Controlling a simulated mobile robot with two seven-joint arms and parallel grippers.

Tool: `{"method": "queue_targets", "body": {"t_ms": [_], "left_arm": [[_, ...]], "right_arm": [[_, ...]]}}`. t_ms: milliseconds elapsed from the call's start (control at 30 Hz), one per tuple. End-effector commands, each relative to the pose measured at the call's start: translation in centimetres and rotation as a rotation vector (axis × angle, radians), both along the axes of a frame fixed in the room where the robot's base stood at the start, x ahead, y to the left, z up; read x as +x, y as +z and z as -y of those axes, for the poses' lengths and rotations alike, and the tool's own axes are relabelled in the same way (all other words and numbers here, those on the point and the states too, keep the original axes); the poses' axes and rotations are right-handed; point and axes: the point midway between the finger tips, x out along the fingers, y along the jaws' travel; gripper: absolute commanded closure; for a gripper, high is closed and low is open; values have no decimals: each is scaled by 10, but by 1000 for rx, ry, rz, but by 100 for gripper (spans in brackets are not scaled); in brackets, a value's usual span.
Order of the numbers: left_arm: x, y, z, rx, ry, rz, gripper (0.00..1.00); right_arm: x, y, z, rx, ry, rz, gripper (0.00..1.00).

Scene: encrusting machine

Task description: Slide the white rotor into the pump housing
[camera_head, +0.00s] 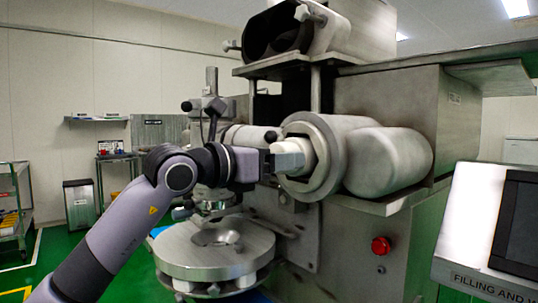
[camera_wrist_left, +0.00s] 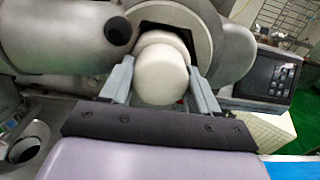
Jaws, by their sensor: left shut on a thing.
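The white rotor (camera_wrist_left: 160,78) sits between the fingers of my left gripper (camera_wrist_left: 160,88), which is shut on it in the left wrist view. The far part of the rotor is within the ring of the housing (camera_wrist_left: 204,20). How deep it sits is hidden. My right gripper is in neither view.
A round steel turntable (camera_head: 215,262) stands below my left arm. A red button (camera_head: 381,246) is on the machine's front. A control panel (camera_head: 500,230) stands at the right. Another metal cylinder (camera_wrist_left: 60,35) lies left of the rotor in the wrist view.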

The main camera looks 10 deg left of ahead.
Motion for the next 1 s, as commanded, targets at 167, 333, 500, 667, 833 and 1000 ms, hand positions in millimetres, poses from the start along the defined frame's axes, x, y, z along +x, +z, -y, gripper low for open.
{"method": "queue_targets", "body": {"t_ms": [167, 333, 500, 667, 833, 1000], "left_arm": [[9, 4, 8, -3, -2, 4, 84], [18, 4, 15, -3, -1, 5, 84], [21, 2, 17, -1, 0, 6, 84], [21, 2, 17, -2, -1, 6, 84], [21, 2, 17, -2, -1, 6, 30], [21, 1, 17, -1, -1, 4, 10]], "right_arm": [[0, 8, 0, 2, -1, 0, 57], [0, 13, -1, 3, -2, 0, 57], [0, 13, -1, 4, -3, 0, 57], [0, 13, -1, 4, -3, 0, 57], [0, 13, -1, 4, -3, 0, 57], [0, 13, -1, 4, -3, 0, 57]]}}
